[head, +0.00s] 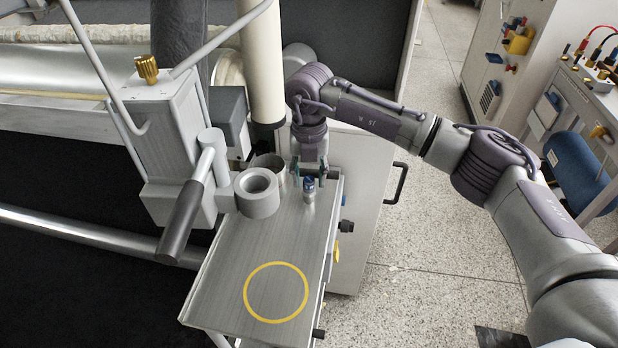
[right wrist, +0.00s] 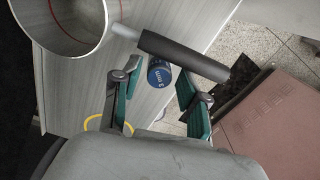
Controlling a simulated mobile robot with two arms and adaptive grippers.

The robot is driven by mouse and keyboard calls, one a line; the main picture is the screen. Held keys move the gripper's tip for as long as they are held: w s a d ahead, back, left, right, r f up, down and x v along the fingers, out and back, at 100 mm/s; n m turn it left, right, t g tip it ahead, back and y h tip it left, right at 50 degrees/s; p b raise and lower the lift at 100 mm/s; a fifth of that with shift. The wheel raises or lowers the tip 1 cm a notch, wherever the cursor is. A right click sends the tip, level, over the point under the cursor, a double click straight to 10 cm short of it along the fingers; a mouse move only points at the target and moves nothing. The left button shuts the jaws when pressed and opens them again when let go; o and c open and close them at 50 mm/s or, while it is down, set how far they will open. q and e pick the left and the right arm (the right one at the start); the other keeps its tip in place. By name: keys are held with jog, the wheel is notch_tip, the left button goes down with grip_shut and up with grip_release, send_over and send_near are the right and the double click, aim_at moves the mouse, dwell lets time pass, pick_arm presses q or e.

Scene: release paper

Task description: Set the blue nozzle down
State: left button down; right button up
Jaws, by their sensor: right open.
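The blue nozzle (head: 309,188) has a blue top and a grey lower body. It appears upright on the metal shelf (head: 228,292), near its right edge. My right gripper (head: 309,170) is open just behind it, with one green finger on each side. In the right wrist view the nozzle's round blue end (right wrist: 159,75) shows between and beyond the open fingers (right wrist: 157,88). I see a gap on both sides. A yellow ring (head: 247,290) is marked on the front part of the shelf, apart from the nozzle. My left gripper is not in view.
A grey clamp with a black handle (head: 187,215) overhangs the shelf's left side. A pale vertical tube (head: 262,70) rises behind. The shelf's front is clear.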

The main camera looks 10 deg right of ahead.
aim_at(309, 180)
notch_tip(309, 180, up, 9)
jog(key=p, duration=0.4)
jog(key=shift+r+p, duration=0.2)
jog(key=shift+p, duration=0.1)
jog(key=shift+s+f, duration=0.1)
jog(key=shift+s, duration=0.05)
